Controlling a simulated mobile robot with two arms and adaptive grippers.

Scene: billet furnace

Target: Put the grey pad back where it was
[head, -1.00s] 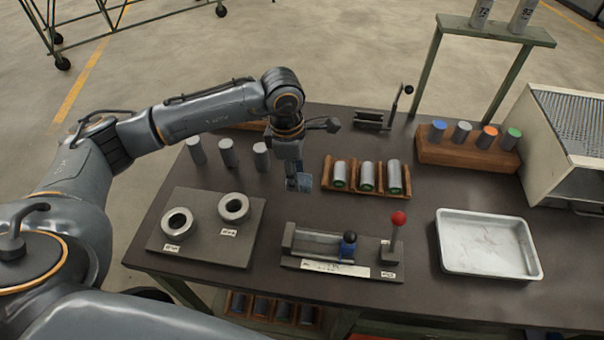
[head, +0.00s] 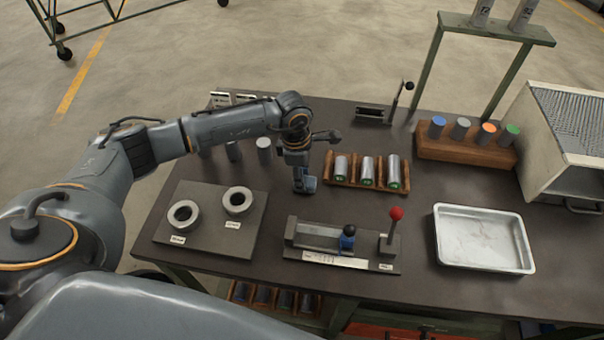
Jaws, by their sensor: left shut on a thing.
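My left gripper (head: 304,184) points down over the middle of the table, just left of the wooden cradle with several cylinders. It is shut on a small grey-blue piece at its fingertips, which looks like the grey pad; the fingers hide most of it, so its outline is unclear. I cannot tell whether it touches the table. My right gripper is not in view.
The wooden cradle (head: 327,183) stands close to the gripper. A grey plate (head: 193,245) with two rings lies left. A fixture with a red-knobbed lever (head: 396,214) stands in front. A metal tray (head: 440,240) and a wooden rack (head: 430,153) are right.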

